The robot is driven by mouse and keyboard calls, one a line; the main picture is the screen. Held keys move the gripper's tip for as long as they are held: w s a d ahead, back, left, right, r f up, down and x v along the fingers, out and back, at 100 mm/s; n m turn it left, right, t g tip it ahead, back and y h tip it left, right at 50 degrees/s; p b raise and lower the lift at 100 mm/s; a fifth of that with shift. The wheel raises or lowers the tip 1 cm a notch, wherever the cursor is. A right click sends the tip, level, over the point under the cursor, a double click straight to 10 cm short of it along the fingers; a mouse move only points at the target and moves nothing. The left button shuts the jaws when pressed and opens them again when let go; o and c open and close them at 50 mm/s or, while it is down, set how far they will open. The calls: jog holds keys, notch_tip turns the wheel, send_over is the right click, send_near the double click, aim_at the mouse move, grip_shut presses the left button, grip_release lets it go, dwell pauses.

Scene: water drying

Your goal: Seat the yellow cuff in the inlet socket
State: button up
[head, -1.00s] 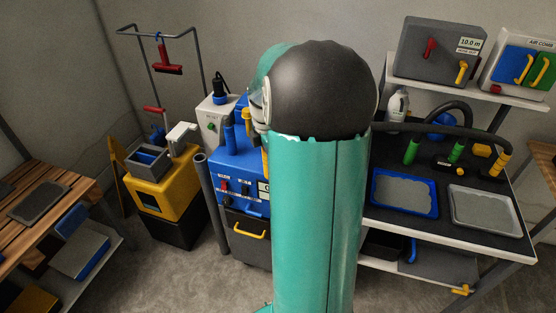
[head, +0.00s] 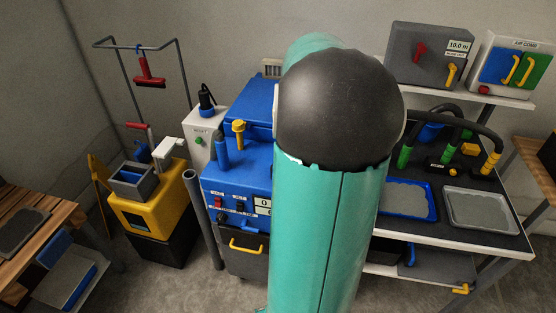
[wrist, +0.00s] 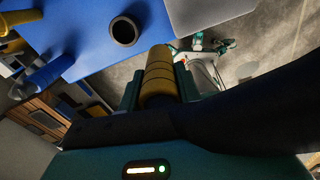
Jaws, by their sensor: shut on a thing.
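The yellow cuff (wrist: 160,77), banded with dark rings, is held between the fingers of my gripper (wrist: 158,92) in the wrist view. A dark round socket (wrist: 125,31) opens in the blue top of the machine, a little up and left of the cuff; the two look apart. The blue machine (head: 232,178) also shows in the head view, left of my arm. There my own arm hides the gripper, the held cuff and the socket.
A blue post (head: 221,151) and a yellow fitting (head: 239,133) stand up from the machine. A yellow bucket unit (head: 150,212) stands to its left. At the right, a bench holds a blue-rimmed tray (head: 432,203), a grey tray (head: 480,210) and a black hose.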

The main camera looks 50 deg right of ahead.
jog(key=w+d+f, duration=0.1)
jog(key=w+f, duration=0.5)
jog(key=shift+w+d+f, duration=0.15)
jog(key=shift+d, duration=0.25)
jog(key=f, duration=0.3)
jog(key=shift+w+d+f, duration=0.15)
jog(key=shift+w, duration=0.25)
jog(key=shift+c, duration=0.4)
jog(key=shift+f, duration=0.25)
jog(key=shift+f, duration=0.15)
jog(key=o, duration=1.1)
jog(key=shift+c, duration=0.2)
